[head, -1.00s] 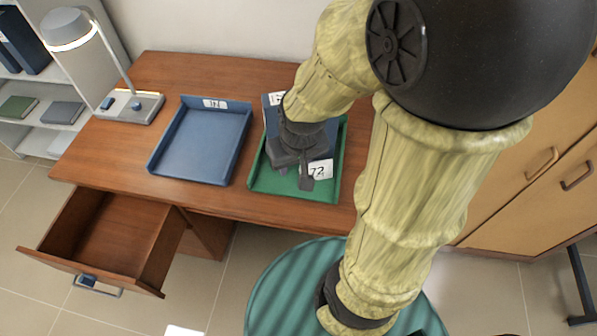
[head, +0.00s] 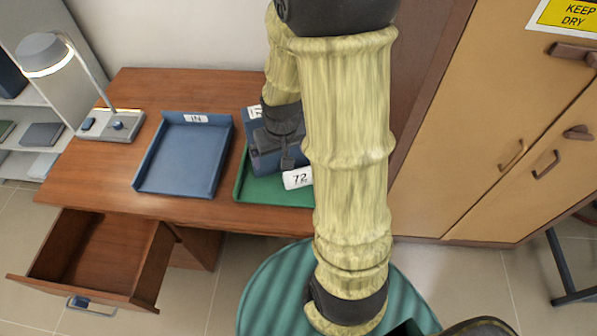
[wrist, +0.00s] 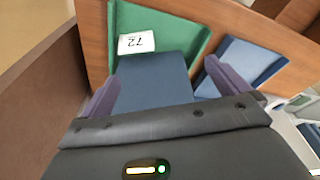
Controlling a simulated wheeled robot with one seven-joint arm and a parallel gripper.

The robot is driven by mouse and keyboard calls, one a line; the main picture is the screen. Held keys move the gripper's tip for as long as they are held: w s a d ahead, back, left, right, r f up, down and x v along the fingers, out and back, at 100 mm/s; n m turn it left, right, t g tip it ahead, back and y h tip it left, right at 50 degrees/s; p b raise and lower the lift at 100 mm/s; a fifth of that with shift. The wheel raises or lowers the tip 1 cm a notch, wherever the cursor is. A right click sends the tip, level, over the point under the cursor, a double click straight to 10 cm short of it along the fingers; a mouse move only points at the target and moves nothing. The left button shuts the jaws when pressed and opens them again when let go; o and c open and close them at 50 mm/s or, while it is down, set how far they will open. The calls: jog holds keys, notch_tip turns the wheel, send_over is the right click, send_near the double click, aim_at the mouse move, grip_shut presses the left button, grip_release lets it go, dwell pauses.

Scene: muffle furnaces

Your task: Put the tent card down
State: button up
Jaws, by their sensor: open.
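The tent card (head: 298,178) is white with "72" on it. My gripper (head: 287,158) is over the green tray, just behind the card in the head view. In the wrist view, its two purple fingers (wrist: 166,86) are wide apart with the blue item showing between them. My arm hides the tray's right side.
A blue tray (head: 184,160) labelled "IN" lies left of the green one, empty. A lamp (head: 112,124) stands at the desk's left end. A drawer (head: 95,258) hangs open at front left. Tan cabinets (head: 470,140) stand at right.

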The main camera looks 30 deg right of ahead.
jog(key=m+p, duration=0.1)
jog(key=p, duration=0.2)
send_over(299, 170)
jog(key=s, duration=0.2)
notch_tip(299, 170, down, 5)
jog(key=shift+w+a+r, duration=0.1)
jog(key=shift+w+a, duration=0.05)
jog(key=shift+a, duration=0.15)
jog(key=f+p, duration=0.1)
jog(key=f, duration=0.3)
jog(key=w+f, duration=0.1)
jog(key=f, duration=0.3)
jog(key=f+p, duration=0.1)
jog(key=f, duration=0.3)
jog(key=shift+w+d+p, duration=0.2)
jog(key=shift+w+p, duration=0.1)
jog(key=shift+w, duration=0.05)
jog(key=shift+f, duration=0.1)
jog(key=shift+w+d+f+p, duration=0.1)
jog(key=shift+f+p, duration=0.55)
jog(key=shift+f, duration=0.65)
jog(key=shift+d+f+p, duration=0.1)
jog(key=shift+f+p, duration=0.5)
jog(key=shift+f, duration=0.65)
jog(key=shift+a, duration=0.1)
jog(key=shift+c, duration=0.4)
